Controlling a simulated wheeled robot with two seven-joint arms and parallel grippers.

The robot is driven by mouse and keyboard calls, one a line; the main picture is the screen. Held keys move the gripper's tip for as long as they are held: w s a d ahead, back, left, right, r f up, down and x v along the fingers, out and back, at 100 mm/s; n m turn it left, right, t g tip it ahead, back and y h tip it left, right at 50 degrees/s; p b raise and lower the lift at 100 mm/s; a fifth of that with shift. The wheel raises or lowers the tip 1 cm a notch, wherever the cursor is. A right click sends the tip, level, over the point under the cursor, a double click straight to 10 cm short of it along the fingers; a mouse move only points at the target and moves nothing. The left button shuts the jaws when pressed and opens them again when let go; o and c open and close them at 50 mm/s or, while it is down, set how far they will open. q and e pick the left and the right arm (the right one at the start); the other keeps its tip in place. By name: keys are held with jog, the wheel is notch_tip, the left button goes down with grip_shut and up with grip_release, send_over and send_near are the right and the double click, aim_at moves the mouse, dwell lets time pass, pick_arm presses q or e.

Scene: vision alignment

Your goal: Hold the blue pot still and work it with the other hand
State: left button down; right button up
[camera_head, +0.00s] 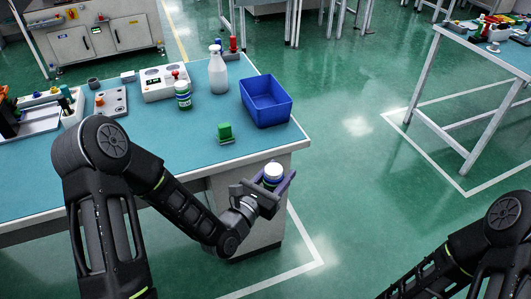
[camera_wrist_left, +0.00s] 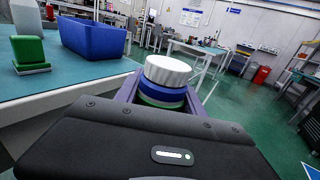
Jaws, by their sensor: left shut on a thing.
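The blue pot (camera_head: 272,175) has a white cap and a blue band, with some green lower down. It is upright between the fingers of my left gripper (camera_head: 276,181), which is shut on it past the front right corner of the table. In the left wrist view the ribbed white cap and blue band of the pot (camera_wrist_left: 165,82) stand above the gripper body; its lower part is hidden. My right arm shows at the bottom right of the head view, but its gripper is out of view.
Green floor is clear to the right, up to another workbench (camera_head: 485,60).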

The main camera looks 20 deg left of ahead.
pick_arm(q)
jog(key=s+d+f+m+g+h, duration=0.3)
jog(key=s+d+m+h, duration=0.1)
jog(key=d, duration=0.4)
jog(key=shift+s+d+f+h, duration=0.15)
jog(key=shift+s+f+h, duration=0.15)
jog(key=shift+s+h, duration=0.55)
pick_arm(e)
jog(key=shift+c, duration=0.4)
